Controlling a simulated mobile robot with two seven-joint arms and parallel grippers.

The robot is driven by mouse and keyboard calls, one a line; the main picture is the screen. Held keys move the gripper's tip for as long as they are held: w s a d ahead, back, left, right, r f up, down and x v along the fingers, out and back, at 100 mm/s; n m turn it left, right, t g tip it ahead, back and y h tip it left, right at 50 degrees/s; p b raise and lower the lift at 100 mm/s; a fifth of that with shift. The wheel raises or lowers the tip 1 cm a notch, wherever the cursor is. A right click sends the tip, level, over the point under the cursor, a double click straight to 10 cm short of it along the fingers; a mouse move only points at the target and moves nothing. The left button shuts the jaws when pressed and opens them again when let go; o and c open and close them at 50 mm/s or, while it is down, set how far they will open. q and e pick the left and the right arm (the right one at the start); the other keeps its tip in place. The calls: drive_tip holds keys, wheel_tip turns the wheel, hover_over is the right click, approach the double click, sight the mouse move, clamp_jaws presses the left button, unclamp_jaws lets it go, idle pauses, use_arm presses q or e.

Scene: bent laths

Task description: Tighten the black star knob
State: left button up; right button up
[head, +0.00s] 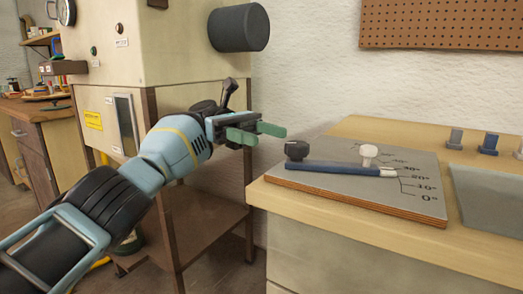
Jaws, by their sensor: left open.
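The black star knob (297,150) sits at the left end of a blue lath (330,169) on a grey angle board (400,206). A white knob (368,153) stands by the lath further right. The lath's pale tip lies by the printed scale, close to the 20° mark. My left gripper (262,134) is open, with green fingers pointing right. It is empty, to the left of the black knob and apart from it, beside the bench. My right gripper is not in view.
The board lies on a wooden bench (362,126). A grey tray (490,205) and several small clamp-like pieces (488,143) are at the right. A cream machine cabinet (165,50) with a dark cylinder (239,28) stands behind my left arm. A pegboard (440,24) hangs above.

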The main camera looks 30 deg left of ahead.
use_arm(q)
drive_tip(key=shift+a+b, duration=0.3)
drive_tip(key=shift+b, duration=0.2)
idle(0.3)
